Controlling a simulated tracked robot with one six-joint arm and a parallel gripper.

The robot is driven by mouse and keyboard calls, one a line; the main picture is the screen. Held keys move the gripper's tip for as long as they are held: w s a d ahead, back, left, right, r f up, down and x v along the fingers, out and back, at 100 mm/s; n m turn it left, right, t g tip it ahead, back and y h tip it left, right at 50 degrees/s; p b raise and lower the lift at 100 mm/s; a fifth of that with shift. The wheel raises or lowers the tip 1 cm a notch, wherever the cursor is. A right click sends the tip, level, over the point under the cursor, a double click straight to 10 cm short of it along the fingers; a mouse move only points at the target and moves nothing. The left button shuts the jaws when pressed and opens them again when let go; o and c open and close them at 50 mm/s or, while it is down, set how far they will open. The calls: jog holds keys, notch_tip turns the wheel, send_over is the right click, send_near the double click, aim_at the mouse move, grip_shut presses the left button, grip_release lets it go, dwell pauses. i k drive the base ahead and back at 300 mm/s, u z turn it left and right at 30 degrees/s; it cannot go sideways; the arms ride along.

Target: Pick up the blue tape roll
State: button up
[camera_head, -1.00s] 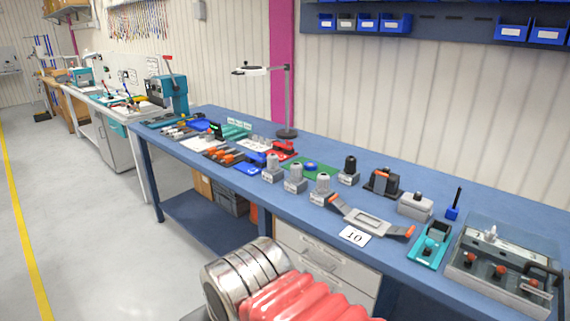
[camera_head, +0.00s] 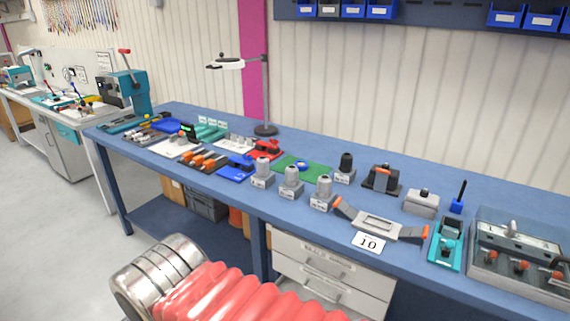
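A small round blue thing (camera_head: 302,166), which looks like the blue tape roll, lies on a green mat (camera_head: 284,169) on the blue workbench. It is small in the picture, so its details are hard to tell. Several grey cylindrical parts on blocks, one of them at the front (camera_head: 291,182), stand just in front of the mat. No gripper fingers show; only a silver ribbed cylinder and red bellows, seemingly my own arm, fill the lower front, apart from the bench.
The blue workbench (camera_head: 420,185) is crowded along its front. A lamp stand (camera_head: 265,100) rises behind the mat. A black-topped part (camera_head: 346,168) stands right of the mat, with a clamp (camera_head: 382,180) farther right. A "10" card (camera_head: 368,243) lies at the front edge.

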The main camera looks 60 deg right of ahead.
aim_at(302, 165)
jog(key=z, duration=0.2)
jog(key=i, duration=0.7)
jog(key=z, duration=0.7)
jog(key=i, duration=0.6)
jog(key=z, duration=0.4)
